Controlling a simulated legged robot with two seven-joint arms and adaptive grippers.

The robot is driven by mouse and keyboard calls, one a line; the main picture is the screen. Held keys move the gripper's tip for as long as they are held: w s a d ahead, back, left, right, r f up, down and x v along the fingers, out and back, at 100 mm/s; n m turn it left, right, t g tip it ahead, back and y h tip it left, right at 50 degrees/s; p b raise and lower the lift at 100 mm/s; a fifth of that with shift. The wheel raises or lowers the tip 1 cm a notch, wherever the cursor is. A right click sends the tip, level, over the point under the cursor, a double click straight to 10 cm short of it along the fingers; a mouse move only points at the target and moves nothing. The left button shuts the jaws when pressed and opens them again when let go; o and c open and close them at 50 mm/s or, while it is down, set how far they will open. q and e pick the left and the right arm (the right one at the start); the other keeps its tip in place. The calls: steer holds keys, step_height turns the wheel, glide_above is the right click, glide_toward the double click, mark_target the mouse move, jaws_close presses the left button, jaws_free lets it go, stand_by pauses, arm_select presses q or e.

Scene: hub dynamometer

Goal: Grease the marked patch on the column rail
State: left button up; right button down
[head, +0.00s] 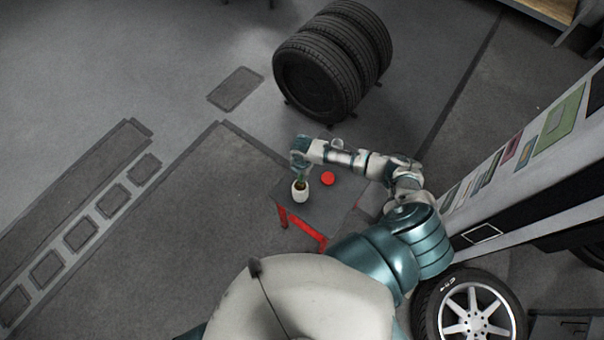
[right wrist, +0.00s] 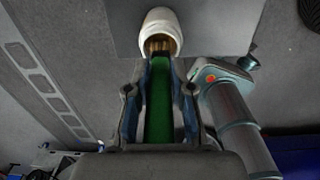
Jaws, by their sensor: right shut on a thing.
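My right gripper (head: 301,172) is above a small dark table, shut on a green-handled brush (right wrist: 158,108). In the right wrist view the green handle lies between the two fingers, and its brownish bristle end points into the mouth of a white pot (right wrist: 160,21). In the head view the pot (head: 300,193) stands at the table's left edge. I cannot tell whether the bristles touch the grease. A white diamond outline (head: 482,234) marks a patch on the dark rail of the column at right. My left gripper is not in view.
A red disc (head: 328,178) lies on the dark table (head: 345,190), right of the pot. The table has red legs. A row of tyres (head: 333,58) stands behind. A wheel (head: 470,308) is below the column (head: 545,140). The floor at left is clear.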

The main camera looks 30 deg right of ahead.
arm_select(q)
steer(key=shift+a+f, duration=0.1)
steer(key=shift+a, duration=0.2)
arm_select(e)
steer(key=shift+a, duration=0.3)
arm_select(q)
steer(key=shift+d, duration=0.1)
arm_select(e)
steer(key=shift+d+f, duration=0.2)
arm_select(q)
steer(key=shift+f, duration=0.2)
arm_select(e)
steer(key=shift+a+f, duration=0.1)
steer(key=shift+f, duration=0.1)
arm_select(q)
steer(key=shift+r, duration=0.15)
arm_select(e)
steer(key=shift+s+f, duration=0.1)
stand_by(0.9)
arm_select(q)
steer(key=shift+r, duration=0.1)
